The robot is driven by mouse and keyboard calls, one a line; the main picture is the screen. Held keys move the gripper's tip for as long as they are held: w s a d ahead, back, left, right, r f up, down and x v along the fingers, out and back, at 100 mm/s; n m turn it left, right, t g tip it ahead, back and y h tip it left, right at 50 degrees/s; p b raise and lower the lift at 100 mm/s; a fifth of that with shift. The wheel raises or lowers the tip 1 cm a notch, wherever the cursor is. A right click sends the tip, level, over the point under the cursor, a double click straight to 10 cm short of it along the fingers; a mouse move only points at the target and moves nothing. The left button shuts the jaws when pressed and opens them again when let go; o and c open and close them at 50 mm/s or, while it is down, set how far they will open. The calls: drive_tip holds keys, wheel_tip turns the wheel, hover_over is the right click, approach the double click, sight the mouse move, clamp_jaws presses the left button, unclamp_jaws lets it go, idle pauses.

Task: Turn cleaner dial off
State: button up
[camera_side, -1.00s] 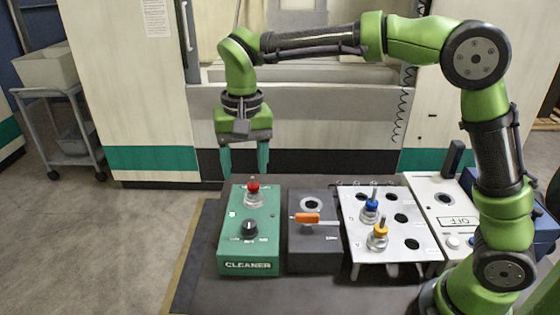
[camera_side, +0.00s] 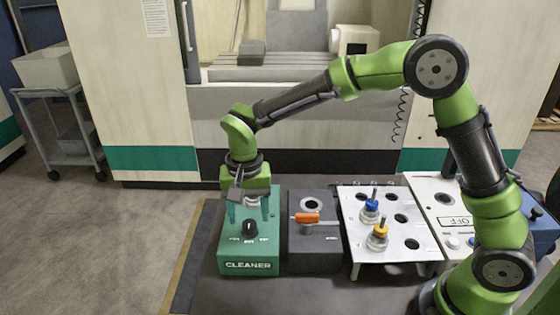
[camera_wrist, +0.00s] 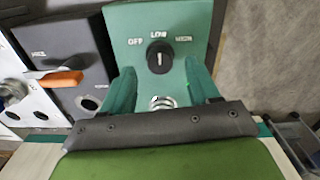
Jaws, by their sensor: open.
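The green cleaner box (camera_side: 248,254), marked CLEANER, stands at the left end of the row of panels. Its black dial (camera_side: 249,228) is on the top face, toward the front. My gripper (camera_side: 248,215) is open and points down over the box. Its fingers are apart, one to each side of the dial in the wrist view; I cannot tell whether they touch it. The box's red-topped button is hidden behind my gripper.
Just right of the cleaner box is a dark box (camera_side: 315,258) with an orange-handled lever (camera_side: 307,218). Beyond it stand a white panel (camera_side: 400,245) with blue and yellow connectors and another white box marked OFF. Free floor lies to the left.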

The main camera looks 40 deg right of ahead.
sight(250, 228)
drive_tip(key=shift+f, duration=1.25)
drive_tip(key=c, duration=1)
